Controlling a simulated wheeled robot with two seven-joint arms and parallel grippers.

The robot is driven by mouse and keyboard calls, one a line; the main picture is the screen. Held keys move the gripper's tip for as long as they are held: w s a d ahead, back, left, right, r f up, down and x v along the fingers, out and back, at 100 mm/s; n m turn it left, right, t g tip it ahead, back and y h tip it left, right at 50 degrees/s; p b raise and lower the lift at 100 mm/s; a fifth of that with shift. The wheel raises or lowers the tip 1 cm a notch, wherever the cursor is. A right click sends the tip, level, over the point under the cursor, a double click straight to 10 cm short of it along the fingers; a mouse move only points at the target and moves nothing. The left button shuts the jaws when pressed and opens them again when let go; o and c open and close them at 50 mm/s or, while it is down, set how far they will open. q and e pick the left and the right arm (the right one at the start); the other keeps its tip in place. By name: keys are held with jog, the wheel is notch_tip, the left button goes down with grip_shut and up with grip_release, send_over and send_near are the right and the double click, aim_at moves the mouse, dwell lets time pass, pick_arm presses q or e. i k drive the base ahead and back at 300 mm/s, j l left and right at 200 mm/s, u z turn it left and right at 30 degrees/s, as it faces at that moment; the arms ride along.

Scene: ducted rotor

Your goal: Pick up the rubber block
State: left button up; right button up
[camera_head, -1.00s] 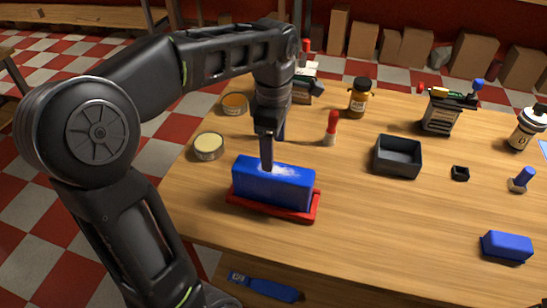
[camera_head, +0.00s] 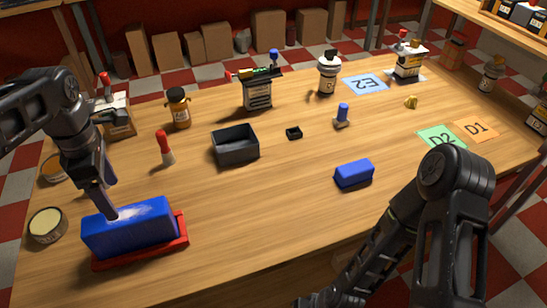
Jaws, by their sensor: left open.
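A large blue block (camera_head: 128,232) with a whitish patch on top sits in a red tray (camera_head: 181,238) at the table's near left. A smaller, plain blue block (camera_head: 354,174) lies alone on the right-centre of the table. I cannot tell from looks alone which one is the rubber block. My left gripper (camera_head: 108,198) points down at the large block, open. One finger overlaps the block's top face in the picture; the other shows behind it. Whether it touches is unclear.
A black open box (camera_head: 235,146) and a small black cup (camera_head: 294,133) stand mid-table. A red-capped stick (camera_head: 165,148), an amber bottle (camera_head: 178,108) and a cream-topped tin (camera_head: 47,225) are near the left arm. Wood between the two blue blocks is clear.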

aim_at(348, 175)
jog(key=i+l+z, duration=0.1)
jog(key=l, duration=0.3)
jog(key=i+l+z, duration=0.15)
jog(key=l, duration=0.3)
jog(key=i+l+z, duration=0.1)
jog(key=l, duration=0.3)
jog(key=i+l+z, duration=0.15)
jog(key=l, duration=0.25)
jog(key=i+l+z, duration=0.1)
jog(key=l, duration=0.25)
